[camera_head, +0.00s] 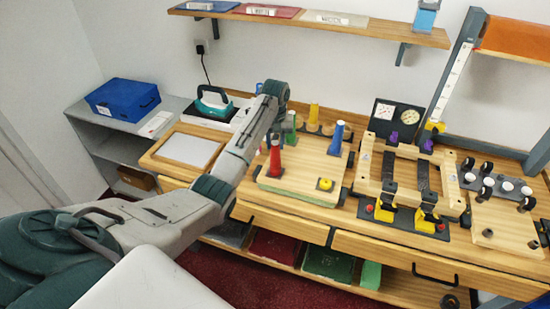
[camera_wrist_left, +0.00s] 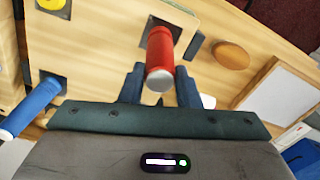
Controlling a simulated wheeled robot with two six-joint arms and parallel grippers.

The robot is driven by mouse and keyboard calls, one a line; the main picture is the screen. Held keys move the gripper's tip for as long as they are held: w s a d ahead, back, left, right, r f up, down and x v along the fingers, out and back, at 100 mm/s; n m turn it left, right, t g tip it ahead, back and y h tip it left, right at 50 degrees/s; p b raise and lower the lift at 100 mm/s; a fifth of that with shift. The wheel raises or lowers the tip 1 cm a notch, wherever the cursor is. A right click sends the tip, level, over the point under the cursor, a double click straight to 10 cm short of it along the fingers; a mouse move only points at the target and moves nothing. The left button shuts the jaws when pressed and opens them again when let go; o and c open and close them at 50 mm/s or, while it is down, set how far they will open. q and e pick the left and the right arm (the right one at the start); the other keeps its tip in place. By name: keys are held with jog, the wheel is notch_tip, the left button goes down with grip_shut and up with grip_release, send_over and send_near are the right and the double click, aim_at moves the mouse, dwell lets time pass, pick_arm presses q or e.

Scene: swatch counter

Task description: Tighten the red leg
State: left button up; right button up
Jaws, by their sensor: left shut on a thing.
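The red leg (camera_head: 275,160) stands upright at the left of a light wooden board (camera_head: 300,189) on the counter. In the left wrist view the red leg (camera_wrist_left: 160,48) has a pale end towards the camera, and its far end meets a dark square plate on the board. My left gripper (camera_wrist_left: 160,78) has a finger on each side of the leg and is shut on it near the pale end. In the head view my left gripper (camera_head: 276,138) is small and partly hidden by its own wrist. My right gripper is not in view.
A blue leg (camera_head: 337,138) stands on the board, with a yellow knob (camera_head: 325,184) near its front corner. A framed tray (camera_head: 187,149) lies left; a wooden frame with clamps (camera_head: 405,198) stands right.

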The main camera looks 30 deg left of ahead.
pick_arm(q)
jog(key=m, duration=0.6)
jog(key=shift+m, duration=0.3)
jog(key=m, duration=0.6)
jog(key=shift+m, duration=0.3)
jog(key=o, duration=0.7)
jog(key=shift+o, duration=0.2)
